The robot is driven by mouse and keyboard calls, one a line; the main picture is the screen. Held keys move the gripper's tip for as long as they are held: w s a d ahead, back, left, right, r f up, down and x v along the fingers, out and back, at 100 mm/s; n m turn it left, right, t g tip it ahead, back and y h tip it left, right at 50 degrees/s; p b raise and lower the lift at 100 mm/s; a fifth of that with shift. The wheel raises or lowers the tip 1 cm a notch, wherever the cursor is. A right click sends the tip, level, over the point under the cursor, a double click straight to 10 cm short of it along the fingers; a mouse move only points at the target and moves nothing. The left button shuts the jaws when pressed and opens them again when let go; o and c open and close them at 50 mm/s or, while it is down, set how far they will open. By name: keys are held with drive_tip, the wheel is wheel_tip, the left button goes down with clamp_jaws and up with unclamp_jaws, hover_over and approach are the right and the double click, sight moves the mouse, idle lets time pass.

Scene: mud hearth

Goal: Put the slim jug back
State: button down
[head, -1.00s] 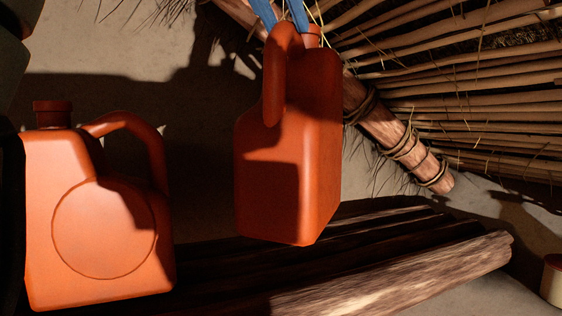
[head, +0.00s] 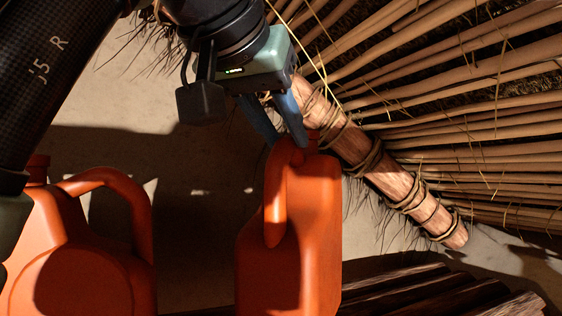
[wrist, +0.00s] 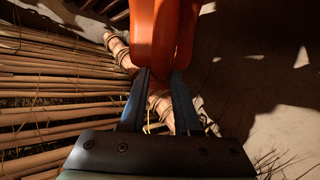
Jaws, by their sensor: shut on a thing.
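The slim jug (head: 300,245) is orange, tall and narrow, with a looped handle at its top. It hangs upright from my gripper (head: 290,140), whose blue fingers are shut on the top of the handle. Its base is below the frame, so I cannot tell whether it touches the log shelf (head: 440,295). In the wrist view the jug (wrist: 165,25) shows beyond the fingertips (wrist: 160,78), its handle between them.
A wider orange jug (head: 85,255) stands at the left, partly behind my arm, with a gap between it and the slim jug. A rope-bound wooden pole (head: 400,185) slants close behind and right of my gripper, under the stick roof (head: 440,80). A mud wall is behind.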

sight(276, 153)
wheel_tip(276, 153, down, 2)
drive_tip(key=shift+s+f+p, duration=0.1)
drive_tip(key=shift+s+p, duration=0.05)
drive_tip(key=shift+p, duration=0.15)
drive_tip(key=shift+f, duration=0.65)
drive_tip(key=shift+f, duration=0.1)
drive_tip(key=c, duration=0.6)
unclamp_jaws()
drive_tip(key=shift+f, duration=0.15)
